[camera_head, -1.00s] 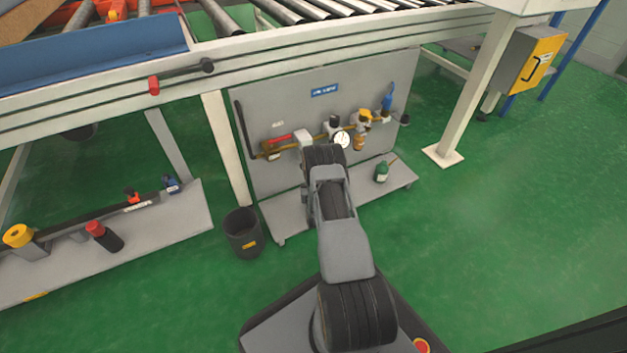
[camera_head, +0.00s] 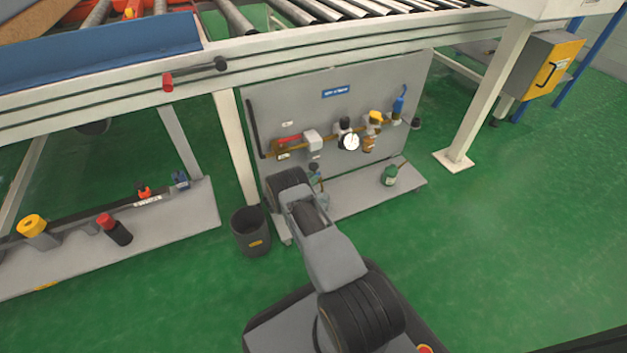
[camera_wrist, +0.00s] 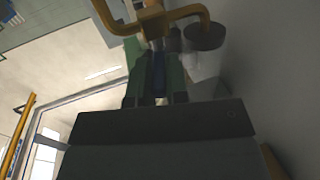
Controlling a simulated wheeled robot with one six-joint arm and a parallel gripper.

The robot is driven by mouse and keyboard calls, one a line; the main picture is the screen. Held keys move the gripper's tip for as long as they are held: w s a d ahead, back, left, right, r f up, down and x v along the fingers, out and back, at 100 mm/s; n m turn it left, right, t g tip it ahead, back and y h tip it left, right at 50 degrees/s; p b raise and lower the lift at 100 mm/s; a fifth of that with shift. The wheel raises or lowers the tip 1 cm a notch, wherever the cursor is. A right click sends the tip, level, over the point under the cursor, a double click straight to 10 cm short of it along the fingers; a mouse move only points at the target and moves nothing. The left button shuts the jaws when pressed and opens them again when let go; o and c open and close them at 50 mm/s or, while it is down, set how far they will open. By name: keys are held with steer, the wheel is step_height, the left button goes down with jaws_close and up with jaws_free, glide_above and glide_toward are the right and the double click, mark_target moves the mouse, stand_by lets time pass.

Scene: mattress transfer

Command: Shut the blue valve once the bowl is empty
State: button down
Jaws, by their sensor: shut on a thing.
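In the wrist view my gripper (camera_wrist: 157,92) is shut, its two green fingers on either side of a narrow dark blue piece, which looks like the blue valve (camera_wrist: 158,72). It sits just below a brass-coloured pipe (camera_wrist: 165,18). Beside it, a dark round cap (camera_wrist: 206,36) tops a pale, see-through body that looks like the bowl (camera_wrist: 203,66); I cannot tell whether it is empty. In the head view the gripper is not clearly visible; my arm bends at the lower left of the grey panel (camera_head: 290,105).
The panel carries a round gauge (camera_head: 351,142), an amber-bodied unit (camera_head: 369,145) and a blue handle (camera_head: 399,104). A green bottle (camera_head: 390,176) stands on its base shelf. A black bin (camera_head: 250,231) stands at the left. The green floor at the right is clear.

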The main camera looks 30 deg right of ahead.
steer(key=shift+w+m+g, duration=0.25)
steer(key=shift+m+g, duration=0.35)
steer(key=shift+g, duration=0.35)
steer(key=shift+w+m+g, duration=0.2)
steer(key=shift+m+g, duration=0.4)
steer(key=shift+g, duration=0.35)
steer(key=shift+w+d+m+g, duration=0.1)
steer(key=shift+m+g, duration=0.4)
steer(key=shift+g, duration=0.3)
steer(key=c, duration=1.1)
jaws_free()
